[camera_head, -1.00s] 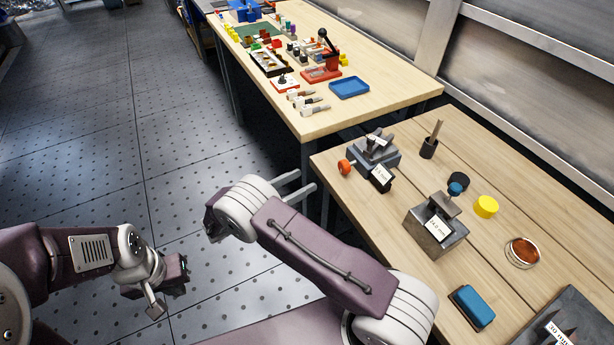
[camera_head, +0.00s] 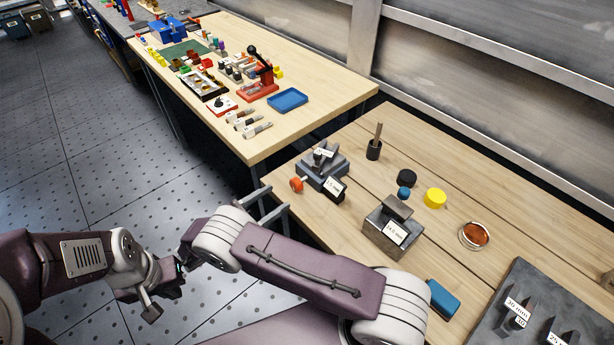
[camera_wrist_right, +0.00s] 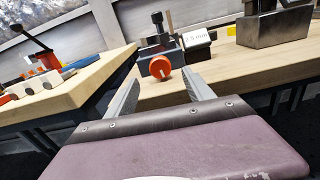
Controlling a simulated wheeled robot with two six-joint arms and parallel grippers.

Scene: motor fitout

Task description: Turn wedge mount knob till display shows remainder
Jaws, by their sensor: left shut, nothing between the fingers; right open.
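The wedge mount (camera_head: 325,165) is a grey metal block on the near wooden table, with an orange knob (camera_head: 297,184) on its left side and a small white display (camera_head: 334,187) at its front. In the right wrist view the orange knob (camera_wrist_right: 160,67) faces me, and the display (camera_wrist_right: 197,38) seems to read about 2.5 mm, though small. My right gripper (camera_head: 277,203) is open and empty, just short of the knob; in the wrist view its fingers (camera_wrist_right: 160,90) stand apart on either side below it. My left gripper (camera_head: 149,308) is shut and empty, low over the floor at left.
A second grey block (camera_head: 392,236) with a blue knob and a white label stands to the right. A black puck (camera_head: 407,178), yellow cylinder (camera_head: 435,198), round dish (camera_head: 474,235) and blue block (camera_head: 442,298) lie nearby. The near table's left edge is close to my right gripper.

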